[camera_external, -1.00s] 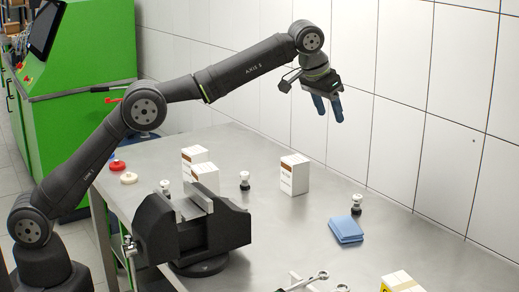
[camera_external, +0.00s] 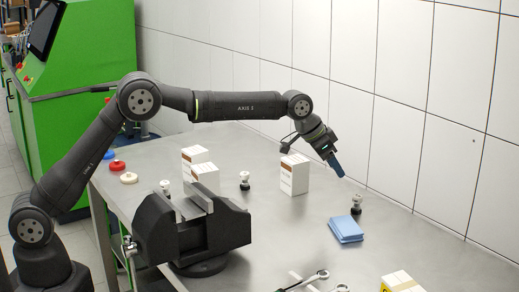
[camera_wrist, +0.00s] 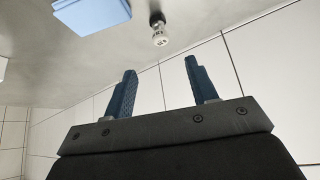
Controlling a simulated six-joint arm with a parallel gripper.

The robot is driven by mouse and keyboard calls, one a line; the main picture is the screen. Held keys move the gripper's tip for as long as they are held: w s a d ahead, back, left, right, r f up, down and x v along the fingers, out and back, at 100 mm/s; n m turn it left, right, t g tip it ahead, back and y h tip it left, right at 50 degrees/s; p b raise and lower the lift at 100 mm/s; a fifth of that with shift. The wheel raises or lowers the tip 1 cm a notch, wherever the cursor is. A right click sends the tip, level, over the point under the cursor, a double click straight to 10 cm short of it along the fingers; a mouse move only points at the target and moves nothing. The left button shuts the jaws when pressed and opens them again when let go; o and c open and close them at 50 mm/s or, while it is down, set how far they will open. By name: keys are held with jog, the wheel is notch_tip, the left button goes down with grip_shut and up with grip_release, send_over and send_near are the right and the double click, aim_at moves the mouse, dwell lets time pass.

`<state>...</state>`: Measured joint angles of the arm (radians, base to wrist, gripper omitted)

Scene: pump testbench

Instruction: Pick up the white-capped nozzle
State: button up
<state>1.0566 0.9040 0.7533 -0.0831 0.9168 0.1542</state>
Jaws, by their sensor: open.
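Several small nozzles with white tops and dark lower parts stand upright on the metal table. One nozzle (camera_external: 356,204) stands at the right, just behind the blue cloth; it also shows in the wrist view (camera_wrist: 159,32), top centre. A second nozzle (camera_external: 244,180) stands in the middle, and a third (camera_external: 165,187) is partly hidden behind the vise. My gripper (camera_external: 337,166) is tilted down to the right, above and left of the right-hand nozzle and apart from it. In the wrist view its two blue fingers (camera_wrist: 160,88) are spread and empty, with the nozzle beyond the gap between them.
A folded blue cloth (camera_external: 346,230) lies close to the right-hand nozzle. A white box (camera_external: 295,175) stands left of my gripper. A dark vise (camera_external: 190,232) fills the front left, and wrenches (camera_external: 305,281) lie at the front. The tiled wall runs behind.

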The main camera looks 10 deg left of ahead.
aim_at(354, 197)
jog(key=x, duration=1.5)
jog(key=shift+f, duration=0.45)
jog(key=c, duration=1.1)
jog(key=shift+r, duration=0.1)
